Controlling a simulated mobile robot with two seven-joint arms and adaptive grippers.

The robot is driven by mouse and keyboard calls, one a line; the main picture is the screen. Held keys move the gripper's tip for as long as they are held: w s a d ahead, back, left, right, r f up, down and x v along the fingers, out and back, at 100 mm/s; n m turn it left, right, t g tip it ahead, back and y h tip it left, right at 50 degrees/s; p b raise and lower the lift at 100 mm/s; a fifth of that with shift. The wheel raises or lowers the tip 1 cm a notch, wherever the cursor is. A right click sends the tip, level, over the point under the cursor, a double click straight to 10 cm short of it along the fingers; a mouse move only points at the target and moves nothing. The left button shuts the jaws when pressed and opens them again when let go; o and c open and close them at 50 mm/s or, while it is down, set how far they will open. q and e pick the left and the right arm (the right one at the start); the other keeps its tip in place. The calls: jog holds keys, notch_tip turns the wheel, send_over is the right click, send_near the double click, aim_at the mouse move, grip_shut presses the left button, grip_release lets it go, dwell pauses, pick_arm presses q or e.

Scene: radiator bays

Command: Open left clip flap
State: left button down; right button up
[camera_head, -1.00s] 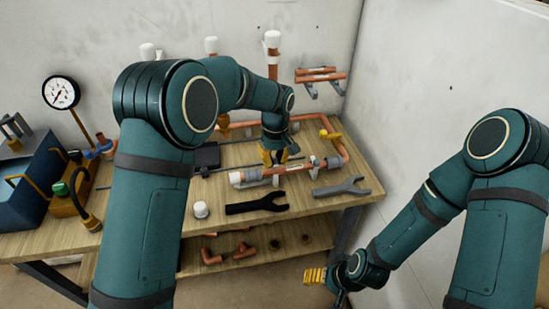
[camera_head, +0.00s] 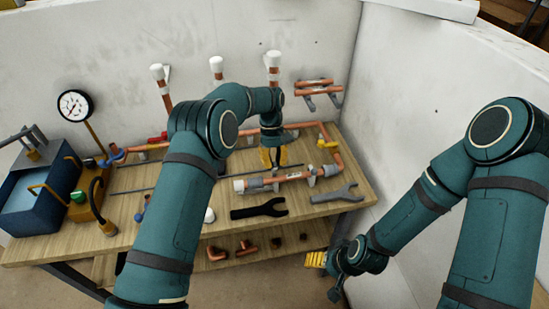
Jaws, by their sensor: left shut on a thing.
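My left gripper (camera_head: 273,164), with yellow fingers, points down over the bench just behind the front copper pipe (camera_head: 291,177). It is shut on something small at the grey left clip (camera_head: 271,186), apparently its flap. The fingers and the small size hide the flap's exact angle. A second grey clip (camera_head: 312,181) sits farther right on the pipe. My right gripper (camera_head: 316,259) hangs low at the bench's front right, away from the pipe; its finger gap is unclear.
A black wrench (camera_head: 259,209) and a grey wrench (camera_head: 341,194) lie at the front of the wooden bench (camera_head: 226,228). A gauge (camera_head: 75,105) and a blue box (camera_head: 38,197) stand left. A yellow-handled valve (camera_head: 327,143) is right of my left gripper. Walls close the back and right.

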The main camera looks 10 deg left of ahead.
pick_arm(q)
jog(key=shift+w+a+g, duration=0.1)
jog(key=shift+w+g, duration=0.15)
jog(key=shift+g, duration=0.15)
jog(key=c, duration=0.9)
grip_release()
jog(key=shift+o, duration=0.2)
notch_tip(320, 180, up, 10)
